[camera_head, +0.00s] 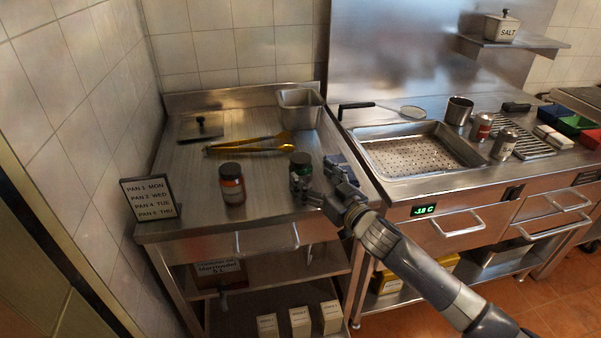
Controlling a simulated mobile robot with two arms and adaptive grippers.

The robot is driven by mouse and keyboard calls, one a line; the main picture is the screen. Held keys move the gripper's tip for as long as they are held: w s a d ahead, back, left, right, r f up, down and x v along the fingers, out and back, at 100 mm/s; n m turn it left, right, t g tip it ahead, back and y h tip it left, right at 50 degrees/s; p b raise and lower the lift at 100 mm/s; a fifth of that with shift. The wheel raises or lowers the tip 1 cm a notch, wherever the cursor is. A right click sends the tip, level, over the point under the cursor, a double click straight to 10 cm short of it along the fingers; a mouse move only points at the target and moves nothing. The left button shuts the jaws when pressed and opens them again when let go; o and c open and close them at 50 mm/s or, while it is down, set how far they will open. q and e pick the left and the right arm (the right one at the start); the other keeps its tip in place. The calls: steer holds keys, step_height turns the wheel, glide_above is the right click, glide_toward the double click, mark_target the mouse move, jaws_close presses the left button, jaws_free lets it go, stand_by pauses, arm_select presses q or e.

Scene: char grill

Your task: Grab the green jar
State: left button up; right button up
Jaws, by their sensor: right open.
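The green jar (300,168) is a small dark-lidded jar with a green body, standing upright on the steel table near its front right part. My right gripper (316,189) is open and close to the jar, at its lower right. A finger overlaps the jar's lower part in the picture; I cannot tell whether it touches. My right arm comes in from the lower right. My left gripper is not in view.
A red-orange jar (232,184) stands left of the green jar. Golden tongs (250,145) and a steel pan (299,108) lie behind. A menu sign (150,197) stands at the left edge. A perforated fryer basin (420,155) is to the right.

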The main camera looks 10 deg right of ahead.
mark_target(301, 165)
steer(key=shift+p+x, duration=0.5)
steer(key=shift+x, duration=2.45)
steer(key=shift+a+r, duration=0.1)
steer(key=shift+s, duration=0.1)
steer(key=c, duration=1.5)
